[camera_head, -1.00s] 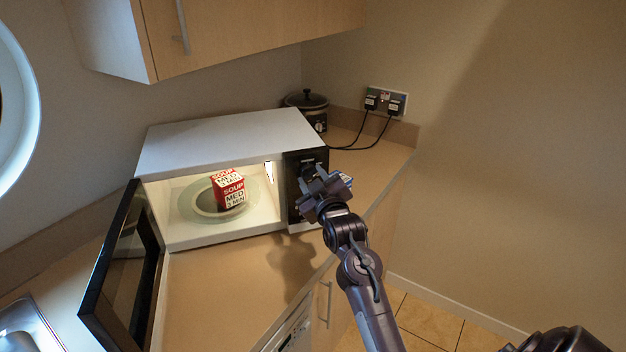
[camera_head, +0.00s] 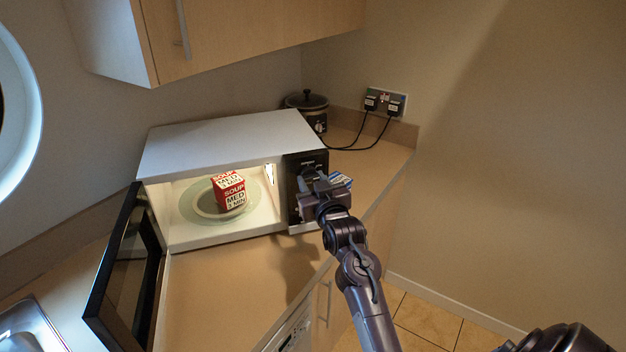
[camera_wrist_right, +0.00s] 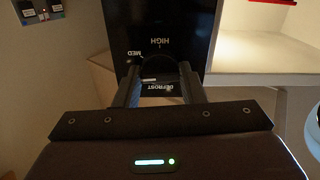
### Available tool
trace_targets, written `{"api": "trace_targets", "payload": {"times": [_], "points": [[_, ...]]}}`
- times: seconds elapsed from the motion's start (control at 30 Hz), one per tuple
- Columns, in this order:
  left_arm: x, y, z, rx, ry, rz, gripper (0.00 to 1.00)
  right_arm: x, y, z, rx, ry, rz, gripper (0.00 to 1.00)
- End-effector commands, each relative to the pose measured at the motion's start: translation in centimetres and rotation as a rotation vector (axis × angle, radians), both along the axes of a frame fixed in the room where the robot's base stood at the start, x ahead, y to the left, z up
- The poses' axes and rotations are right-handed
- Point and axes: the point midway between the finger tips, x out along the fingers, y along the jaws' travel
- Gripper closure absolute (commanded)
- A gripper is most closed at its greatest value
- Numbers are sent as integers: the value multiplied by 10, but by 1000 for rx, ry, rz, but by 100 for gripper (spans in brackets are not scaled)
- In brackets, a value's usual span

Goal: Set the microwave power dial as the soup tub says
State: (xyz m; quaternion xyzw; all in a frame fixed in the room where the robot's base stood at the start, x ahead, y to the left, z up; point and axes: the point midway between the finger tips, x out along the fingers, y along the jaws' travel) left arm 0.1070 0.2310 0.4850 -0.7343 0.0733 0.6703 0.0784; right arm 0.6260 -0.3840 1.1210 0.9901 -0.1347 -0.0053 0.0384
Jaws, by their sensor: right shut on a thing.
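The red and white soup tub (camera_head: 229,191) sits on the glass turntable (camera_head: 196,206) inside the open, lit microwave (camera_head: 225,142). Its label reads "SOUP MED 3 MIN". My right gripper (camera_head: 312,187) is at the black control panel (camera_head: 293,172), right of the cavity. In the right wrist view, my right gripper (camera_wrist_right: 160,82) is shut on the dark power dial (camera_wrist_right: 158,68), with a finger on each side. The labels HIGH, MED and DEFROST show around the dial. Which label the dial points to is unclear. My left gripper is out of view.
The microwave door (camera_head: 127,265) hangs open to the left. A slow cooker (camera_head: 307,108) stands behind the microwave, with plugged cables (camera_head: 372,138) to its right. The front counter (camera_head: 225,285) is clear.

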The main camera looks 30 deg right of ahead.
Motion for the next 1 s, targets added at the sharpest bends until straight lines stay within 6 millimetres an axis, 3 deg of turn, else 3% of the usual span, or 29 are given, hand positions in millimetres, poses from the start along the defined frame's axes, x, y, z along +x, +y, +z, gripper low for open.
{"api": "trace_targets", "payload": {"times": [0.5,1.0], "points": [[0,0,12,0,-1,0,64,0,1,0,420,-114,0,86],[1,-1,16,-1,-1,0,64,0,0,0,577,-159,0,86]]}}
